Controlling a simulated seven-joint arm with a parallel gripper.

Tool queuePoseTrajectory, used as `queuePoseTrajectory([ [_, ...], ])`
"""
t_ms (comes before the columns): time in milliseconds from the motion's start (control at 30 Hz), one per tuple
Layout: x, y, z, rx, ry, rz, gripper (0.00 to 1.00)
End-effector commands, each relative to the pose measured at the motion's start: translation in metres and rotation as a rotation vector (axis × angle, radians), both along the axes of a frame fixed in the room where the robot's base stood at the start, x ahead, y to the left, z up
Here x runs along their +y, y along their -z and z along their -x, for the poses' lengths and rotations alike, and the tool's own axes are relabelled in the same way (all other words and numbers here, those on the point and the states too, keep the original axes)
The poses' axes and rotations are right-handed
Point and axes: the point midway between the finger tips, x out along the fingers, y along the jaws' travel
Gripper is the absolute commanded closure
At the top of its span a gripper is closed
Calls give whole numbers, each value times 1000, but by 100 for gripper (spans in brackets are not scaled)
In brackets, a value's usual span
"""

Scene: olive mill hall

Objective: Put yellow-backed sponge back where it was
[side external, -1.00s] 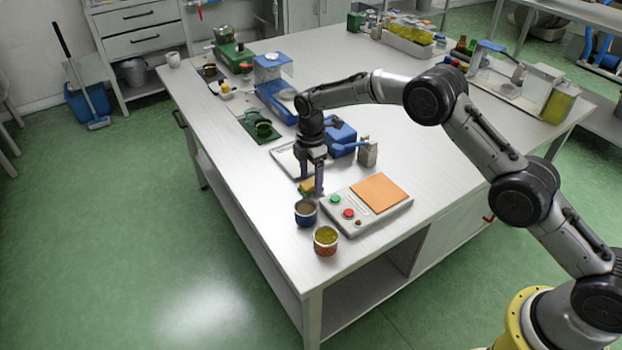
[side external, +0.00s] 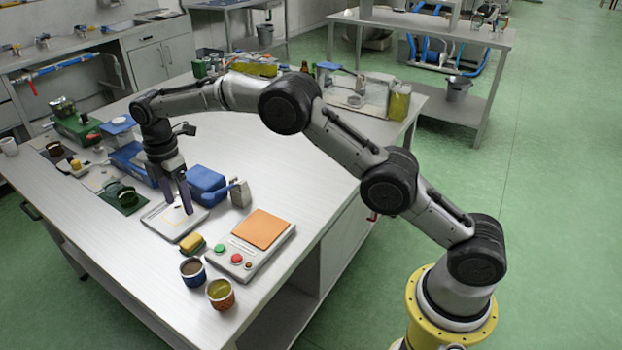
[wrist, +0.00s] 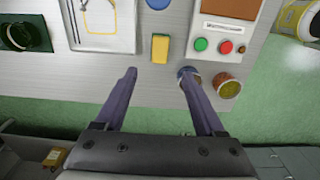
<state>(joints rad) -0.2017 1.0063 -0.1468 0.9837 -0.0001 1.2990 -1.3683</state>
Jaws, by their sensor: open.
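The yellow-backed sponge (side external: 192,243), yellow on top with a dark side, lies on the table between the white board and the grey button box. The wrist view shows the sponge (wrist: 160,48) ahead of the fingertips, in line with the gap between them. My gripper (side external: 179,207) is open and empty, raised above the table; in the side view its fingers overlap the white board (side external: 160,226). The wrist view shows the purple fingers (wrist: 158,73) apart, and a thin drawn outline on the board (wrist: 124,42) left of the sponge.
The grey button box (side external: 270,254) has an orange pad, a green and a red button. A blue cup (side external: 192,272) and a reddish cup (side external: 220,294) stand near the table edge. A blue container (side external: 206,184) stands behind the board. The table's middle (side external: 290,150) is clear.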

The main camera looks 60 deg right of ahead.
Motion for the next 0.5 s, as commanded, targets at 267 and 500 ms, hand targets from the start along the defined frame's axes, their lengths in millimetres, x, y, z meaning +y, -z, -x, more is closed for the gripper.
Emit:
queuePoseTrajectory([
  [267, -19, -60, 26, -56, 163, -15, 29],
  [500, -52, -142, 97, -144, 469, -57, 29],
])
